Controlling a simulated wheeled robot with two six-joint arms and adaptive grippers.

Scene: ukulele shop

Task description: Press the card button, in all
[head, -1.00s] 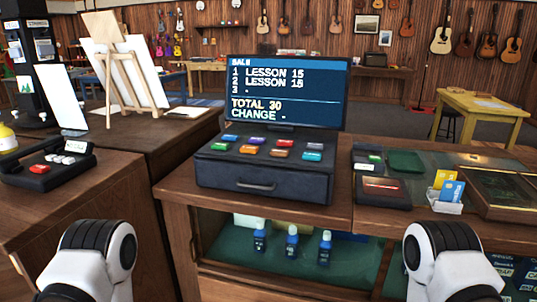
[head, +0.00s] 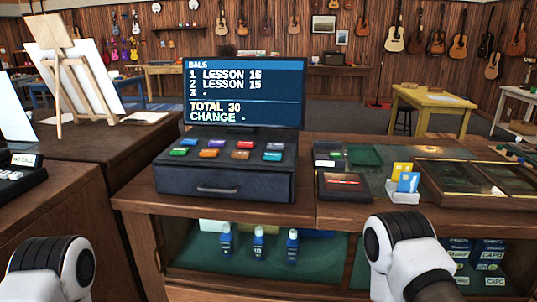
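A dark cash register (head: 225,181) stands on the wooden counter, its drawer shut. Its top bears two rows of coloured keys (head: 225,149) in green, purple, red, blue, orange, brown and teal; their labels are too small to read, so I cannot tell which is the card button. The screen (head: 246,93) behind lists two lines of LESSON 15, TOTAL 30 and a blank CHANGE. Only white and black links of my two arms show at the bottom left and lower right, apart from the keys. Neither gripper is in view.
Right of the register are a dark device with a red strip (head: 344,183), a green tray (head: 364,155) and a holder with yellow and blue cards (head: 404,193). Blue bottles (head: 259,243) stand on the shelf below. An easel (head: 75,75) stands at left.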

